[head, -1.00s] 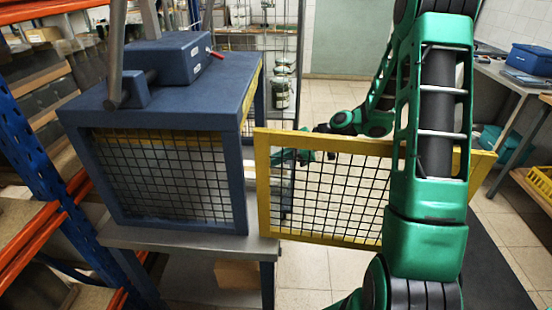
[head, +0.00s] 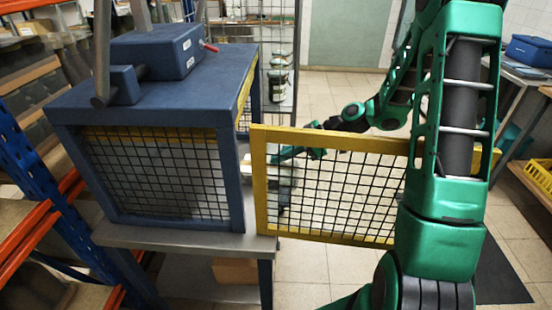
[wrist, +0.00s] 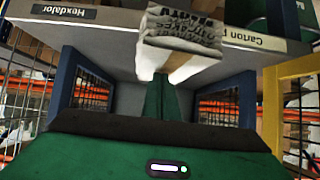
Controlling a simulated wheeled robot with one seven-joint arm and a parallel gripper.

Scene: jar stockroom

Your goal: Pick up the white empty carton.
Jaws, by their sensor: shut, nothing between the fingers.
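In the wrist view, a pale box (wrist: 181,35) with dark printing on its end and a tan strip is probably the white carton. It juts past the grey labelled edge at the top of the picture. My gripper (wrist: 164,84) is shut with nothing in it, and its green fingers point toward the underside of this box. A gap or contact there cannot be judged. In the head view, my gripper (head: 273,160) is behind the yellow mesh gate, beside the blue cage. I cannot make out the carton clearly there.
The yellow mesh gate (head: 338,239) stands open between my arm and the blue mesh cage (head: 231,190) on a grey table (head: 180,238). Orange and blue racking (head: 25,130) closes the left side. Shelf labels (wrist: 66,13) line the grey edge. Tiled floor is open at centre back.

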